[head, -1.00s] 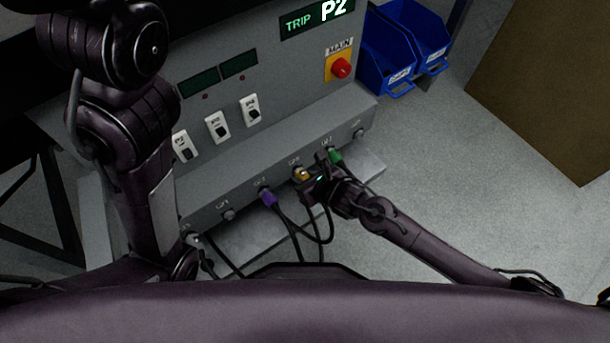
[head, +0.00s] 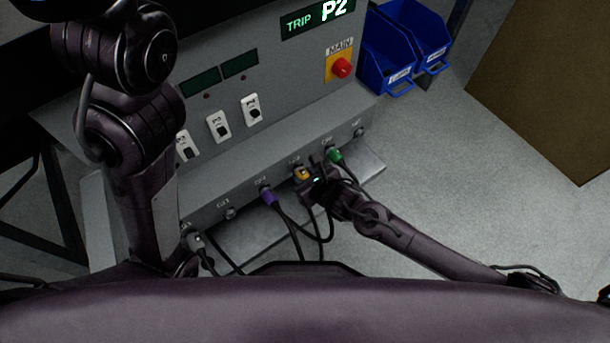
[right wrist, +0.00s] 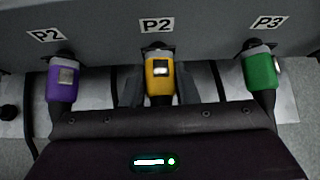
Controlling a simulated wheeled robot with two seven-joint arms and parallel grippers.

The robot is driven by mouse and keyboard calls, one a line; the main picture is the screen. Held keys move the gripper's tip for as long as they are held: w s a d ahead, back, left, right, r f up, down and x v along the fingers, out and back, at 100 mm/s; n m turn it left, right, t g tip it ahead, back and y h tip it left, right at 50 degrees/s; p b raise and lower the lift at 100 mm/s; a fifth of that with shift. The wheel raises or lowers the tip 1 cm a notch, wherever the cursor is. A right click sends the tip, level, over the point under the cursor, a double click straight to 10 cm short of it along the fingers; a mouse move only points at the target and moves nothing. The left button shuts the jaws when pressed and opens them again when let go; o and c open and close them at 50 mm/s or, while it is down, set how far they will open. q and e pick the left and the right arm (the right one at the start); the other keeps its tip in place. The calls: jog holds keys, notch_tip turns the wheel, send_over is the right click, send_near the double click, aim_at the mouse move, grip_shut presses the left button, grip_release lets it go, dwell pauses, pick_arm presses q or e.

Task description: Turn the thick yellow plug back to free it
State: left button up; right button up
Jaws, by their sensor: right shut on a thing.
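The thick yellow plug (head: 301,174) sits at a socket on the sloped front ledge of the grey panel, between a purple plug (head: 268,196) and a green plug (head: 336,155). In the right wrist view the yellow plug (right wrist: 159,75) is in the middle, under a label reading P2, with its pale window facing the camera. My right gripper (head: 314,174) is shut on the yellow plug; in the right wrist view its fingers (right wrist: 159,90) stand on either side of it. The plug's lower part and cable are hidden by my gripper.
The purple plug (right wrist: 61,80) and green plug (right wrist: 260,72) stand close on either side. Dark cables hang below the ledge. A grey plug (head: 195,241) is at the left end. A red knob (head: 341,68) and blue bins (head: 391,55) are higher up.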

jog(key=o, duration=1.1)
